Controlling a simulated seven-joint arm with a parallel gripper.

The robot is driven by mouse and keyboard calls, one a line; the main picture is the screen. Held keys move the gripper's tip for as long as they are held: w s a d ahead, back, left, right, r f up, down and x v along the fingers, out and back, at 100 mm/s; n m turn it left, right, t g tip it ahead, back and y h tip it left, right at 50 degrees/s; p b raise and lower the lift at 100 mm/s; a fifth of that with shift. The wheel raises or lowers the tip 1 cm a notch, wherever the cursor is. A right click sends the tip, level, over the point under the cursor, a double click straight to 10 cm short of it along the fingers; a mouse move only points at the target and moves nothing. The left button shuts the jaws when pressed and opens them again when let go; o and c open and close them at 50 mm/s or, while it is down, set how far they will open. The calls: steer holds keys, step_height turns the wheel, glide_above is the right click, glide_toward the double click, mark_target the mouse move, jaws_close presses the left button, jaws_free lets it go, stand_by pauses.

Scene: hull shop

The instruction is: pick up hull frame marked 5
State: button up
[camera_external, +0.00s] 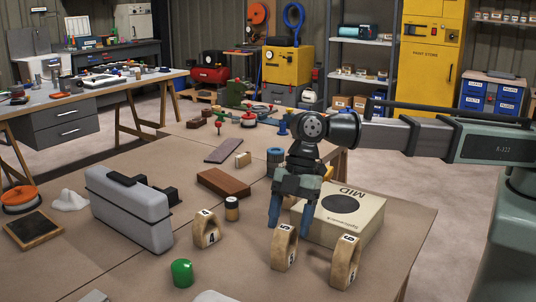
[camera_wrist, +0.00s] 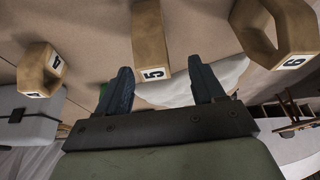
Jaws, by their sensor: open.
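The hull frame marked 5 (camera_external: 284,246), a wooden ring-shaped piece, stands upright on the brown table. In the wrist view, frame 5 (camera_wrist: 151,35) is seen edge-on, its label end in line with the gap between my fingers. My gripper (camera_external: 290,226) points down, open and empty, its fingertips close to the top of frame 5. In the wrist view my open gripper (camera_wrist: 160,75) has one finger on each side of the label. I cannot tell whether the fingers touch it.
Frame 4 (camera_external: 206,229) stands to the left and frame 6 (camera_external: 346,262) close on the right. A MID cardboard box (camera_external: 365,228) is just behind my gripper. A grey case (camera_external: 130,208), a brown block (camera_external: 223,184), a small jar (camera_external: 232,209) and a green cylinder (camera_external: 182,273) lie leftward.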

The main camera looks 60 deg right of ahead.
mark_target(283, 239)
steer(key=shift+w+x, duration=0.15)
steer(key=shift+x, duration=1.1)
steer(key=shift+w+x, duration=0.2)
steer(key=shift+x, duration=1)
steer(key=shift+d, duration=0.1)
steer(key=c, duration=1.1)
